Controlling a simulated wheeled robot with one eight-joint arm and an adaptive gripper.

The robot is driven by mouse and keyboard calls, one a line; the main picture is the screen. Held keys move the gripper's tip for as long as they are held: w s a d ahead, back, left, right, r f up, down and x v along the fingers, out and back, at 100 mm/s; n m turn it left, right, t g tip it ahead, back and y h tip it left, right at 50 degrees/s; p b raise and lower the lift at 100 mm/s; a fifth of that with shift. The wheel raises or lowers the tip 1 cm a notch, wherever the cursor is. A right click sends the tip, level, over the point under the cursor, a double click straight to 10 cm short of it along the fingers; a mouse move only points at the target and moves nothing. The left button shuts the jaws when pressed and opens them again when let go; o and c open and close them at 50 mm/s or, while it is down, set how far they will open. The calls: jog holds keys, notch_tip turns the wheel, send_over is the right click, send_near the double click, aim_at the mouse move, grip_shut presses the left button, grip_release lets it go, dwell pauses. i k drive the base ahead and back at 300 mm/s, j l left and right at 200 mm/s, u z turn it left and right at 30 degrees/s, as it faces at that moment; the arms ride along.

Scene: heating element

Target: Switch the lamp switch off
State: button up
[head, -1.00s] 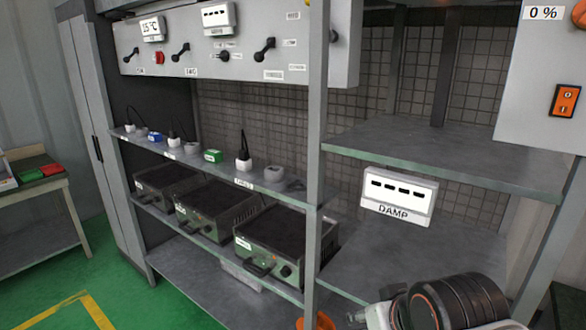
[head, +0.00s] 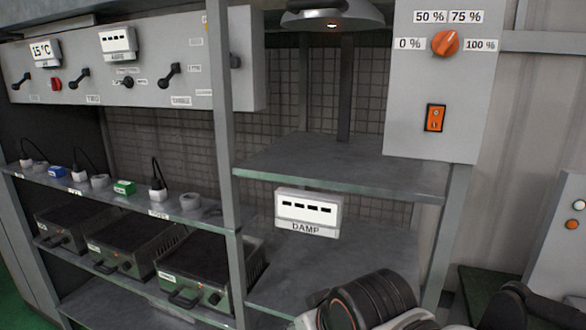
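The orange lamp switch (head: 435,118) is a rocker in a dark frame on the grey panel at the upper right. Its markings are too small to tell its position for sure. Above it is an orange dial (head: 446,43) with labels from 0 % to 100 %. The lamp (head: 332,17) hangs at the top centre, and a small warm glow shows under its shade. Links of my arm show at the bottom right, below the switch and well apart from it. My gripper's fingers are not visible.
An empty upper shelf (head: 340,168) lies left of the switch panel. A white DAMP meter (head: 308,208) is mounted below it. A metal post (head: 224,130) divides the rack. Hot plates (head: 205,265) and small sockets stand on the left shelves. Another panel (head: 565,235) stands at the right edge.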

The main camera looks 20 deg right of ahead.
aim_at(435, 111)
jog(key=k+j+u, duration=0.1)
jog(key=k+j, duration=0.15)
jog(key=k, duration=0.2)
jog(key=k+j, duration=0.25)
jog(key=k, duration=0.15)
jog(key=u, duration=0.05)
